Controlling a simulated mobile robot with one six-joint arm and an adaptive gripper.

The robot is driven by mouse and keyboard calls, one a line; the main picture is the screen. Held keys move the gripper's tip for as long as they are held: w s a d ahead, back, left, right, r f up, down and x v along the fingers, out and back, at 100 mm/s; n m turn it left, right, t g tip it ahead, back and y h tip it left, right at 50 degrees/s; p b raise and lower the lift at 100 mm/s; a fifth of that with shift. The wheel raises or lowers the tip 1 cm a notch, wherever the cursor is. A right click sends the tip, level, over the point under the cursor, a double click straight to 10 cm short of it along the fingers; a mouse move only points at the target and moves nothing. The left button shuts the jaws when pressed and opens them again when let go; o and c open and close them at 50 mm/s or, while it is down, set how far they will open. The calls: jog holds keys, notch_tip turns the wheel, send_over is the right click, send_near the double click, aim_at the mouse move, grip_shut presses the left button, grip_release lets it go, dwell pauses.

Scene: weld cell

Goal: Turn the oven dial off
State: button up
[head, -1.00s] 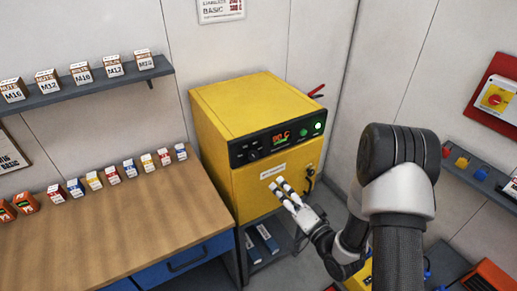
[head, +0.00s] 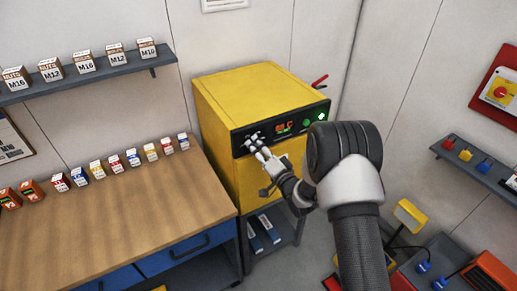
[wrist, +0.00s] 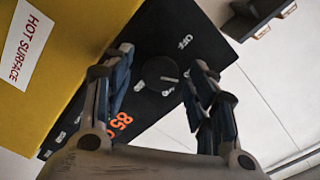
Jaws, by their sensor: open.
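The yellow oven (head: 255,92) stands in the corner with a black control panel (head: 289,126) along its front top edge. In the wrist view its round black dial (wrist: 160,72) lies between my fingers. A pale mark shows on the dial's lower right side, and the OFF label (wrist: 185,41) is up and right of it. Orange digits (wrist: 121,121) are partly hidden by my gripper. My gripper (wrist: 164,62) is open, with one finger on each side of the dial; contact cannot be told. In the head view my gripper (head: 254,140) covers the dial.
A white HOT SURFACE label (wrist: 24,45) is on the oven. A wooden workbench (head: 110,220) with small boxes stands left of the oven. A shelf (head: 90,77) of boxes hangs above it. A red-backed switch (head: 500,92) is on the right wall.

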jog(key=shift+w+a, duration=0.15)
jog(key=shift+w, duration=0.05)
jog(key=c, duration=1.1)
